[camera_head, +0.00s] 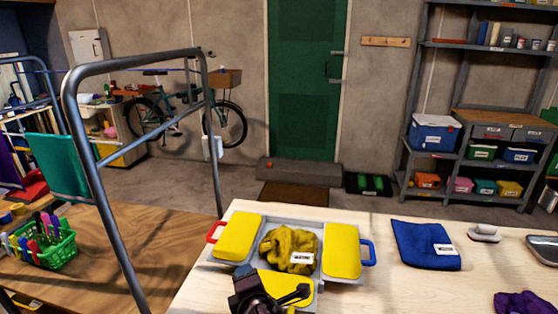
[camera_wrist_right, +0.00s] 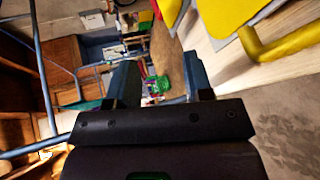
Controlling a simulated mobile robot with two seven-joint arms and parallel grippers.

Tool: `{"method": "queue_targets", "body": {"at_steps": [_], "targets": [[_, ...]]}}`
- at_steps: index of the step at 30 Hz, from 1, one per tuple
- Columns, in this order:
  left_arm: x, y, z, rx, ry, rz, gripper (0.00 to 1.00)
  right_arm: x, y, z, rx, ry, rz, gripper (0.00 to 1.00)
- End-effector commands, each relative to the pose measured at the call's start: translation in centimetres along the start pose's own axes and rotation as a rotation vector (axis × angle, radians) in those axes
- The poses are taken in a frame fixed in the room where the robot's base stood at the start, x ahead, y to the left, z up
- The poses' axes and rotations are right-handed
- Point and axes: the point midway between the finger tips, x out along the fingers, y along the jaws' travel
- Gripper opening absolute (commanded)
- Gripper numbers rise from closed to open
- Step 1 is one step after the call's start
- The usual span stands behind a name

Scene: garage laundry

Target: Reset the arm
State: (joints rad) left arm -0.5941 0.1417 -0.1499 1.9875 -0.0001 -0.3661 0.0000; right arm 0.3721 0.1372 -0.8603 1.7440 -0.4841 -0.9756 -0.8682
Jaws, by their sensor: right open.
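My right gripper (camera_wrist_right: 158,72) is open in the right wrist view, with its two dark fingers apart and nothing between them. A dark part of my arm or gripper (camera_head: 262,298) shows at the bottom centre of the head view, in front of the sorting tray (camera_head: 213,262); its fingers cannot be made out clearly there. The tray has yellow panels, a red handle at left and a blue handle at right. A mustard cloth (camera_head: 290,244) with a white label lies in its middle. In the wrist view a yellow handle (camera_wrist_right: 285,42) is to the right of my gripper. My left gripper is not seen.
A metal rack frame (camera_head: 95,170) stands left of the tray. A green basket of clothespins (camera_head: 45,248) sits on the wooden table (camera_head: 150,240). A blue folded cloth (camera_head: 424,244) and a purple cloth (camera_head: 522,302) lie on the pale table (camera_head: 395,292). Shelves stand behind at right.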

Motion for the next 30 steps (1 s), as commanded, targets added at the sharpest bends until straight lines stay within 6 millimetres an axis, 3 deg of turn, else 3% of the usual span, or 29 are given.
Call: {"method": "queue_targets", "body": {"at_steps": [4, 8, 15, 20, 24, 30], "targets": [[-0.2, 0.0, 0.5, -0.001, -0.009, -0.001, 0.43, -0.6, -0.4, 2.0, 0.459, 0.095, 0.028, 0.47], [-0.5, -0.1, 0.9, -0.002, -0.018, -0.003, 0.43, -1.7, -2.4, 5.4, 0.900, 0.146, 0.045, 0.47], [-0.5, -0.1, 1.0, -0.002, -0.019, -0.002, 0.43, -5.7, -8.9, 13.1, 1.485, 0.115, 0.101, 0.47], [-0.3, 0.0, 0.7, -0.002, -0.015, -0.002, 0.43, -9.6, -15.0, 17.7, 1.687, 0.011, 0.138, 0.47], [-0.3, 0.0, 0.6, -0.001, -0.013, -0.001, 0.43, -14.0, -21.2, 20.7, 1.756, -0.134, 0.133, 0.47], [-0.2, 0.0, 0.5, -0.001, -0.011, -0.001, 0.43, -19.7, -28.5, 22.0, 1.783, -0.315, 0.076, 0.47]]}}
